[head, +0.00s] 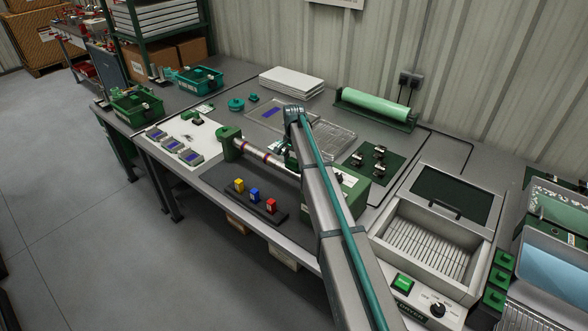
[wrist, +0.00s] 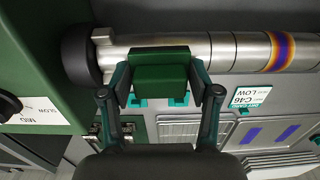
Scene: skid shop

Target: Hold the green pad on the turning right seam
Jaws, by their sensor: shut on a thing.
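My gripper (wrist: 162,88) is shut on the green pad (wrist: 158,68), one finger on each side of it. The pad lies over the steel tube (wrist: 250,50) near its dark collar end in the wrist view; whether it presses on the tube I cannot tell. Any seam under the pad is hidden. A heat-tinted purple and gold band (wrist: 285,50) shows on the tube, apart from the pad. In the head view, the tube (head: 256,154) runs from a green block (head: 229,142) to the green drive box (head: 350,195). My arm hides the pad and the tube's right part.
Yellow (head: 239,185), blue (head: 255,194) and red (head: 271,205) pads stand on a dark mat in front of the tube. A speed dial (wrist: 8,105) sits beside the collar. A clear tray (head: 325,138) lies behind, and an open metal bin (head: 430,245) stands right.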

